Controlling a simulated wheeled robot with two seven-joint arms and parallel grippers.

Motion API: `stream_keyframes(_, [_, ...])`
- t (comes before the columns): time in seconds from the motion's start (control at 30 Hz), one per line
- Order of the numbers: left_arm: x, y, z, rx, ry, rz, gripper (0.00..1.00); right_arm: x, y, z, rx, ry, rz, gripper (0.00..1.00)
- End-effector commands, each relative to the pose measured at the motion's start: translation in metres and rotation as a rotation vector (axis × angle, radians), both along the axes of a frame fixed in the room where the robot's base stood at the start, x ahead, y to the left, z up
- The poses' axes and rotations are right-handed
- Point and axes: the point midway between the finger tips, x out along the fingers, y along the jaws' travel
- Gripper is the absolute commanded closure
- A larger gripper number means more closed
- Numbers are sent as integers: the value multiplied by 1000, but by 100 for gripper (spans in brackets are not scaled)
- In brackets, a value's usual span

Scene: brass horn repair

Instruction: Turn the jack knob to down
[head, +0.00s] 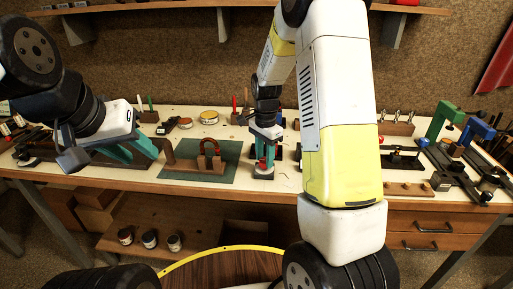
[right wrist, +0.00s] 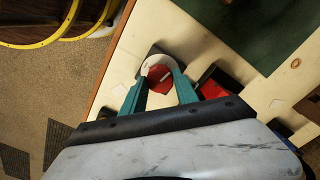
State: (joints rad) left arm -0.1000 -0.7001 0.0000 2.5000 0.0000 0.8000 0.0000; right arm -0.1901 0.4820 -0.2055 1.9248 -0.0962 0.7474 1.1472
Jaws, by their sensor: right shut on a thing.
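The jack (head: 263,173) stands near the front edge of the bench, at the right side of the green mat. In the right wrist view its red and white round knob (right wrist: 159,76) sits between the teal fingers. My right gripper (head: 265,156) reaches down from above and is shut on the knob; it also shows in the right wrist view (right wrist: 160,84). The fingers hide the sides of the knob. My left gripper (head: 150,148) is over the left part of the bench, away from the jack; its finger gap is not clear.
A green mat (head: 226,174) carries a wooden block with a curved red-brown piece (head: 210,152). Green (head: 441,122) and blue (head: 478,128) clamps stand at the right. Jars (head: 149,238) sit on the shelf below. My right arm hides part of the bench.

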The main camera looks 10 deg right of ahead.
Motion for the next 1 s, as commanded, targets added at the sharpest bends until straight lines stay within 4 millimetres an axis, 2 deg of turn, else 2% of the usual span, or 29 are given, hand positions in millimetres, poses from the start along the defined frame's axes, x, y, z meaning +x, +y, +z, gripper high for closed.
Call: stream_keyframes(1.0, [0, 0, 0, 0, 0, 0, 61, 1, -1, 1, -1, -2, 949, 100])
